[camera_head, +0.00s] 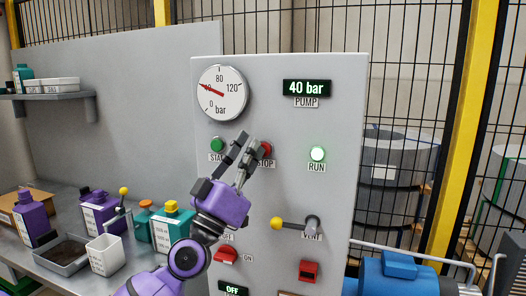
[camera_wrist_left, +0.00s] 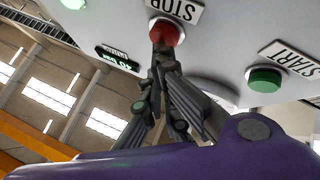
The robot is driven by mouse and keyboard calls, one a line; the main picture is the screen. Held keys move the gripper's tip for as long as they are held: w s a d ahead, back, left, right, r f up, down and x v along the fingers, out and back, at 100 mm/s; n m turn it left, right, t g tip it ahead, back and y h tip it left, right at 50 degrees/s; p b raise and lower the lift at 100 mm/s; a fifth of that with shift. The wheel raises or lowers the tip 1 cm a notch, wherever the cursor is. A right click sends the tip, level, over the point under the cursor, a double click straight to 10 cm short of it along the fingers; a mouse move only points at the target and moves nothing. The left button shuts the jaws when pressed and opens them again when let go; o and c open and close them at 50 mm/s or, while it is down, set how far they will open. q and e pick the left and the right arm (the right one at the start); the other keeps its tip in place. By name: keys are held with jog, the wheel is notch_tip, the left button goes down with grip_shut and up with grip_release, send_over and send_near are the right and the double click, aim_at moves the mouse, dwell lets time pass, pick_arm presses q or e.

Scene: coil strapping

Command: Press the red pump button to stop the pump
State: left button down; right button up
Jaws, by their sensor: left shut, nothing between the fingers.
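The red STOP button (camera_head: 266,149) sits on the grey control panel (camera_head: 345,120), partly covered by my left gripper (camera_head: 253,142). In the left wrist view the red button (camera_wrist_left: 167,32) is right at the closed fingertips (camera_wrist_left: 160,42). They overlap its edge; I cannot tell whether they touch it or whether it is pushed in. My left gripper is shut and empty. My right gripper is not in view.
The green START button (camera_head: 217,145) is left of STOP. A gauge (camera_head: 222,93) is above. A yellow-knobbed vent lever (camera_head: 290,223) and red switches (camera_head: 226,255) are below. A bench with purple bottles (camera_head: 100,212) stands left; a blue machine (camera_head: 400,275) is right.

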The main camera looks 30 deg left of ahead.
pick_arm(q)
jog(key=shift+w, duration=0.15)
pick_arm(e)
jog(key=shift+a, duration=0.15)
pick_arm(q)
jog(key=shift+w+a, duration=0.1)
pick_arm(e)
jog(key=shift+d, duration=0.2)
pick_arm(q)
jog(key=shift+s+d+y+p, duration=0.25)
jog(key=shift+s+y+p, duration=0.1)
jog(key=shift+s, duration=0.55)
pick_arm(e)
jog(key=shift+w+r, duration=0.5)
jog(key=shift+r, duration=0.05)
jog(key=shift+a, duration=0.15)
pick_arm(q)
jog(key=s, duration=0.2)
jog(key=s+d+p, duration=0.1)
jog(key=s, duration=0.1)
jog(key=shift+s+d, duration=0.1)
jog(key=shift+s, duration=0.3)
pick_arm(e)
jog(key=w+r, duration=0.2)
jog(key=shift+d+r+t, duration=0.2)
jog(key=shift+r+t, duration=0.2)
